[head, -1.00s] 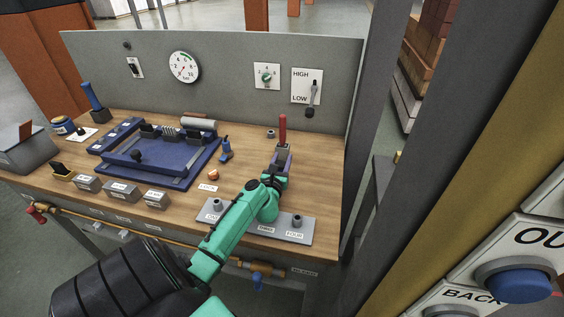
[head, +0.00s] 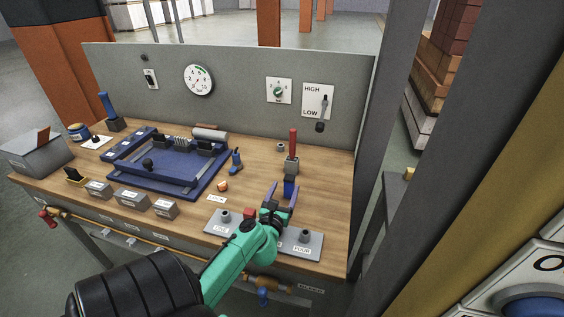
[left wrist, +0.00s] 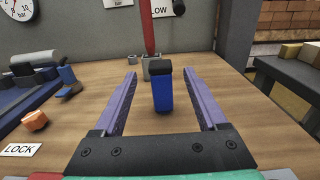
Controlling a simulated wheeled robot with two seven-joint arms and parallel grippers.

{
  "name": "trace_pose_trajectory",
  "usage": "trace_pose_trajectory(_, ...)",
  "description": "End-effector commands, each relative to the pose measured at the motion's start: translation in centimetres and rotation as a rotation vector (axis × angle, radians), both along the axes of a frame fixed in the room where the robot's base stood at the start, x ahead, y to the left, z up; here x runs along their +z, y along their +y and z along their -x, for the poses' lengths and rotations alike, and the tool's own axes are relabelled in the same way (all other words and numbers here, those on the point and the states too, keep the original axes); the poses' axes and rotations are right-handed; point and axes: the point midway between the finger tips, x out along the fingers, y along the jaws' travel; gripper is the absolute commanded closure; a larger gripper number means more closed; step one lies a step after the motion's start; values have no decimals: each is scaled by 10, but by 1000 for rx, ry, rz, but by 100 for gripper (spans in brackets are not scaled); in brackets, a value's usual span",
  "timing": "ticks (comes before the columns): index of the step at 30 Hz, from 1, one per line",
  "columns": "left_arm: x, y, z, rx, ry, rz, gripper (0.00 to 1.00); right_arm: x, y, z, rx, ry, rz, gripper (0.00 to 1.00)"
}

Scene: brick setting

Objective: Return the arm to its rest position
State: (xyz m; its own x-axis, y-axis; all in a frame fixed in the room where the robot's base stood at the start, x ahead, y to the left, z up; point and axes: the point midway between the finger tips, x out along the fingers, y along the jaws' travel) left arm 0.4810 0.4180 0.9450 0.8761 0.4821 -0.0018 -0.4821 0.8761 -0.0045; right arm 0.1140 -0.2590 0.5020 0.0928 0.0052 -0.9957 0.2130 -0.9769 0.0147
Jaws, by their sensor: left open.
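My left gripper (head: 284,188) is at the end of the green arm, above the front right part of the wooden workbench (head: 327,185). Its two purple fingers are spread apart, and they show in the left wrist view (left wrist: 160,74) too. A blue upright piece with a black top (left wrist: 163,92) appears between the fingers, with gaps on both sides; it also shows in the head view (head: 290,187). A red handle (head: 293,143) stands in a grey holder beyond the fingertips. My right gripper is not in view.
A grey plate with sockets (head: 310,252) lies under my arm at the bench's front. A blue tray fixture (head: 165,178) is to the left. A grey panel (head: 235,85) with a gauge and switches closes the back. A dark post (head: 385,140) stands at the right.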

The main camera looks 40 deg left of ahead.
Motion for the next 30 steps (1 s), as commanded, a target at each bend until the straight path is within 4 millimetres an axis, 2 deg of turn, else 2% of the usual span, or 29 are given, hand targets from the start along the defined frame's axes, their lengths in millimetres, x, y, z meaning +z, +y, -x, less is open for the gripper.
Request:
trace_pose_trajectory(3,-2,-10,19,0,0,1,25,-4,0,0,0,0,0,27)
trace_pose_trajectory(6,-1,-14,27,1,0,0,25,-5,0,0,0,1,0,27)
trace_pose_trajectory(24,1,-16,29,0,-1,0,25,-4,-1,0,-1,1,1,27)
trace_pose_trajectory(26,6,-16,29,0,-2,-1,25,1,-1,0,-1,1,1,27)
trace_pose_trajectory(30,33,-16,29,0,-2,-1,25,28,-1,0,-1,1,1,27)
